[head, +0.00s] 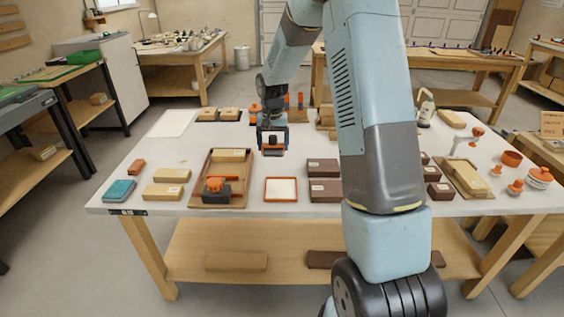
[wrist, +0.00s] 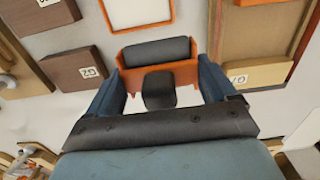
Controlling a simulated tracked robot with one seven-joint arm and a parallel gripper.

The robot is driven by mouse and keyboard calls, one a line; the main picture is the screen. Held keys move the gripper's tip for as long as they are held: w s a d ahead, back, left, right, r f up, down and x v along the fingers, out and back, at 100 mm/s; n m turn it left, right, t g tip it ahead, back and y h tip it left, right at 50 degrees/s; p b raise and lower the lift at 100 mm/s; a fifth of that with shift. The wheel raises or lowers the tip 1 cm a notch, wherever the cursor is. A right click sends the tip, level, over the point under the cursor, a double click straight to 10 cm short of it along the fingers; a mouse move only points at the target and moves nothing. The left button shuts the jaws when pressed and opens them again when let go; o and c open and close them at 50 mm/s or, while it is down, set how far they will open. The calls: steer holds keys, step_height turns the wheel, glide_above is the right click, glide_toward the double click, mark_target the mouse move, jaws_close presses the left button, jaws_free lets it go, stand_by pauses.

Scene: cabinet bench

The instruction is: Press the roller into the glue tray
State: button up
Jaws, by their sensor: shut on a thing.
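My gripper (head: 272,134) is shut on the roller (head: 272,152), which has an orange frame. In the wrist view the roller (wrist: 156,52) shows its dark cylinder and orange bracket between the two blue fingers of my gripper (wrist: 160,85). The glue tray (head: 281,190) is a shallow orange-rimmed square with a pale inside, lying flat near the front edge of the bench. In the wrist view its orange rim (wrist: 143,30) shows at the top, just beyond the roller. The roller is held above the bench behind the tray, apart from it.
A wooden tray (head: 236,195) with a block and an orange-and-black tool stands left of the glue tray. Dark brown blocks (head: 324,190) lie close on its right. Pale wood blocks (head: 163,192) and a teal block (head: 120,191) lie further left. My arm hides part of the bench's right side.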

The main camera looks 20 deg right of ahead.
steer(key=s+f, duration=0.2)
steer(key=s, duration=0.7)
steer(key=shift+w+d+f, duration=0.1)
steer(key=shift+f, duration=1.45)
steer(key=shift+w+f, duration=0.1)
steer(key=shift+f, duration=1.4)
steer(key=shift+f, duration=0.65)
step_height(320, 180, up, 7)
stand_by(0.6)
stand_by(0.4)
